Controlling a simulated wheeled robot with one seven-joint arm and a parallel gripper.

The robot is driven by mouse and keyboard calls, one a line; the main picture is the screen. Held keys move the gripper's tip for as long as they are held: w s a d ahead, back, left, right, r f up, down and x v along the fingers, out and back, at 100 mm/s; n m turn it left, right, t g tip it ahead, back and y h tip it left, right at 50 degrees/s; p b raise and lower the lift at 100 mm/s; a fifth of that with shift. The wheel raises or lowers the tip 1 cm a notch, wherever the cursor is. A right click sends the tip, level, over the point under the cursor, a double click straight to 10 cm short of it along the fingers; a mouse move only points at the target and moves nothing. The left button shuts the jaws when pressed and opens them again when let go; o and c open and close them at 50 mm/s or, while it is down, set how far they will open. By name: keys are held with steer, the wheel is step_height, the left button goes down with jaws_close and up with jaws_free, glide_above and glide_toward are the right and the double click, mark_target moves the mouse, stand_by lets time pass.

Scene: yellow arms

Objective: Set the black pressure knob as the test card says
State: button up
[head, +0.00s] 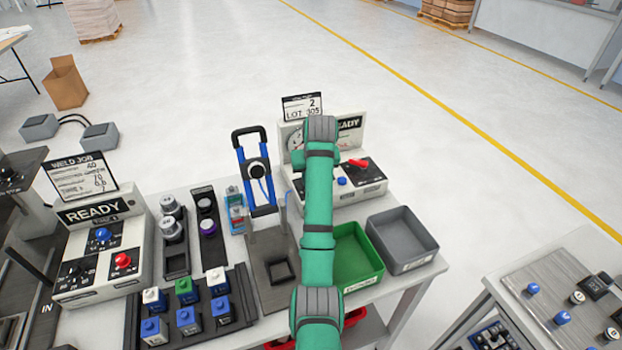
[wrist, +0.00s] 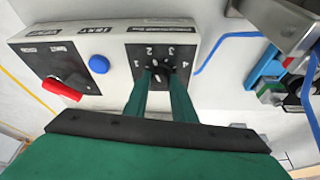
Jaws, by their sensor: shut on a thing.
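The black pressure knob (wrist: 158,70) is on the dark dial panel of the pale tester box (wrist: 112,82) in the wrist view. Numbers 1 to 4 are arranged around it. A white mark shows on the knob, but its exact setting is hard to read. My gripper (wrist: 160,80) has its two green fingers shut on the knob from either side. In the head view my green arm hides the knob and gripper; the tester box (head: 350,190) shows beside it. The test card (head: 302,107) stands above the box and reads "2" and "LOT 305".
The tester also carries a blue button (wrist: 99,64) and a red lever (wrist: 62,88). A blue-handled device (head: 256,172) stands left of my arm. Green (head: 358,262) and grey (head: 402,240) bins sit in front of the tester. Open floor lies behind.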

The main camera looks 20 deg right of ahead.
steer(key=shift+r+n, duration=0.1)
steer(key=shift+n, duration=0.2)
steer(key=o, duration=1.1)
steer(key=shift+c, duration=0.2)
